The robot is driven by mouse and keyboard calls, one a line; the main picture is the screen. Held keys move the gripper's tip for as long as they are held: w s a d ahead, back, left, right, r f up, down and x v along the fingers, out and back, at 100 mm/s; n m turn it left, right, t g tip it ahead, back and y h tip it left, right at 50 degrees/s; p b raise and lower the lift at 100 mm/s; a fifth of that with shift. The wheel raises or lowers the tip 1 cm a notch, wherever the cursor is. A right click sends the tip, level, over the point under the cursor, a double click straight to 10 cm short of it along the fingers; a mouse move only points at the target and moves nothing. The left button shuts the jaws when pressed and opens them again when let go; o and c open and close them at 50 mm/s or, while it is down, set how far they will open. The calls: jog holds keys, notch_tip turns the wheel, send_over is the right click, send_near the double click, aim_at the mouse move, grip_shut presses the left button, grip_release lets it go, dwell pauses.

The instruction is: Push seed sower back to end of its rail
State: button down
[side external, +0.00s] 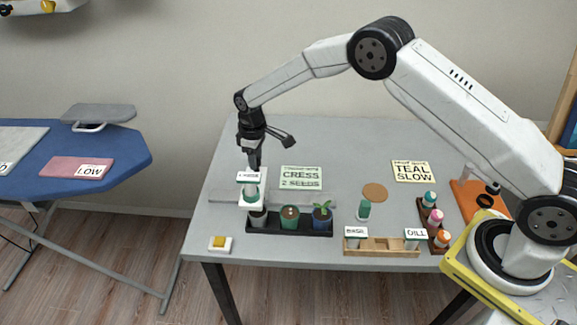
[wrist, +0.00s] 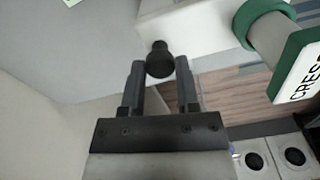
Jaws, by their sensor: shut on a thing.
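The seed sower (side external: 246,200) is a white block on the grey rail (side external: 300,198), near the rail's left end, with a short stretch of rail showing to its left. It carries a green-collared vial (wrist: 262,22) with a CRESS label. My gripper (side external: 254,165) points down at the sower from behind. In the wrist view my gripper (wrist: 160,72) has its fingers on either side of the sower's black knob (wrist: 159,58), shut on it. The sower's white body (wrist: 190,18) lies just beyond. The exact gap to the rail's end is hard to tell.
A black tray (side external: 275,231) of three pots stands in front of the rail; the leftmost pot is partly under the sower. A CRESS 2 SEEDS card (side external: 301,178) lies behind. A yellow-topped switch (side external: 220,243) sits front left. A wooden rack (side external: 382,252) holds BASIL and DILL vials.

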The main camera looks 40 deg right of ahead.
jog(key=shift+w+a, duration=1.6)
jog(key=shift+w, duration=0.2)
jog(key=shift+c, duration=1.7)
grip_release()
jog(key=shift+a, duration=0.1)
jog(key=shift+r, duration=0.1)
notch_tip(320, 180, up, 8)
